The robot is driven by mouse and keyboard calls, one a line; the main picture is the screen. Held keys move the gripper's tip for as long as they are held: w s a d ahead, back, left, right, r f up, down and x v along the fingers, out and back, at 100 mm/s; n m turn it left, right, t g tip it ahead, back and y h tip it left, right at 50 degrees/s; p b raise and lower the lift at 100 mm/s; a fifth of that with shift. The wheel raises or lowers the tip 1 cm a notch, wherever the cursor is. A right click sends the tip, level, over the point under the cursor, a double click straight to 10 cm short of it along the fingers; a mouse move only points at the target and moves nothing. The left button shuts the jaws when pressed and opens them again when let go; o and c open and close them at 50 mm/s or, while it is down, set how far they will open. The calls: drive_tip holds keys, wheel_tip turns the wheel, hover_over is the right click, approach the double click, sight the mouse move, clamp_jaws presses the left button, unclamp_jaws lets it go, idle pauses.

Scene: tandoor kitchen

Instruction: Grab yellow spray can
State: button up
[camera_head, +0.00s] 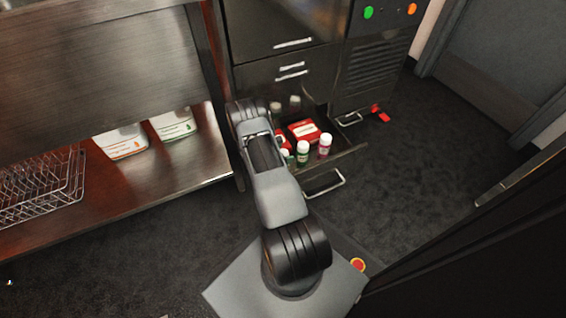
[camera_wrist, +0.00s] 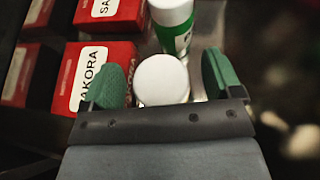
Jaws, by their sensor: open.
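My gripper (camera_wrist: 165,76) is open in the wrist view, its two green fingertips apart. A white round cap (camera_wrist: 161,80) sits between the fingers, with a gap on either side. The body under this cap is mostly hidden, so I cannot tell its colour or whether it is a spray can. A green and white bottle (camera_wrist: 174,28) stands just beyond it. I see no clearly yellow can in either view. In the head view my arm covers part of the open drawer, and my gripper is hidden.
The open drawer (camera_head: 345,160) holds red boxes (camera_head: 303,131), a green bottle (camera_head: 303,153) and a red bottle (camera_head: 325,146), both white-capped. Red SAKORA boxes (camera_wrist: 88,68) lie left of my gripper. A steel shelf (camera_head: 190,165) stands left.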

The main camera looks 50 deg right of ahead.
drive_tip(key=shift+c, duration=0.4)
drive_tip(key=c, duration=1.3)
